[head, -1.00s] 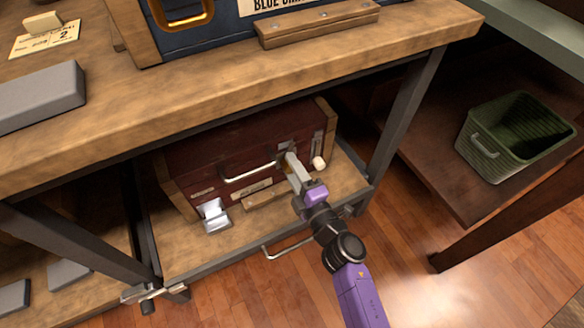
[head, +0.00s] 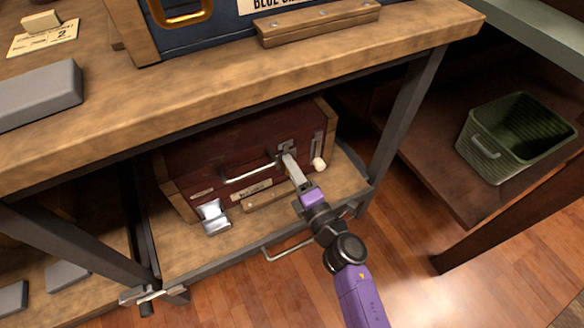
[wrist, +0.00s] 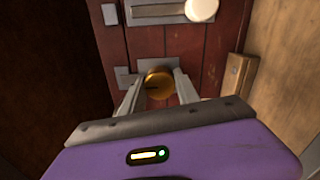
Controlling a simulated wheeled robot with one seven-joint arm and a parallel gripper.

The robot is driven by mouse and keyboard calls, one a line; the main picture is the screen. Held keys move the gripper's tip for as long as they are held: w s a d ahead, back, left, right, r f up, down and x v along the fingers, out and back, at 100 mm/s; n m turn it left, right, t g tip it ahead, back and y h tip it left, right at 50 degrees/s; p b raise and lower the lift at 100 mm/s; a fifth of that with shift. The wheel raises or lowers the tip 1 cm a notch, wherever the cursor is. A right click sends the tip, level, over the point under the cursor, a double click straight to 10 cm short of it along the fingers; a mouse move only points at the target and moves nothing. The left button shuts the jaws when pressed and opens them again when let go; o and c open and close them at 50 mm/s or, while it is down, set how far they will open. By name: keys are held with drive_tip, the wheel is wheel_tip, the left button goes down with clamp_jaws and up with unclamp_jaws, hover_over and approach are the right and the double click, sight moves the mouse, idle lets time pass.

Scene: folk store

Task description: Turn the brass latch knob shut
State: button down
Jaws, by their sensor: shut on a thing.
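The brass latch knob (wrist: 158,84) sits on a grey plate on the front of a dark red wooden case (head: 215,143). In the wrist view the knob is between my two fingers, with a dark slot mark on its face. My gripper (head: 287,160) reaches the case front at the right of its silver handle (head: 248,173). It also shows in the wrist view (wrist: 158,88), shut on the knob. In the head view my fingers hide the knob.
A white round knob (wrist: 201,10) on a slotted plate is close by. The case stands on a wooden pull-out shelf (head: 190,255) beneath a thick wooden counter (head: 225,95). A table leg (head: 400,125) stands right of the arm. A green bin (head: 490,155) is farther right.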

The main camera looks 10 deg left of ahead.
drive_tip(key=c, duration=0.9)
unclamp_jaws()
drive_tip(key=p+v, duration=0.2)
drive_tip(key=v, duration=0.5)
drive_tip(key=shift+s+d+p, duration=0.2)
drive_tip(key=shift+s+p, duration=0.15)
drive_tip(key=shift+f, duration=0.1)
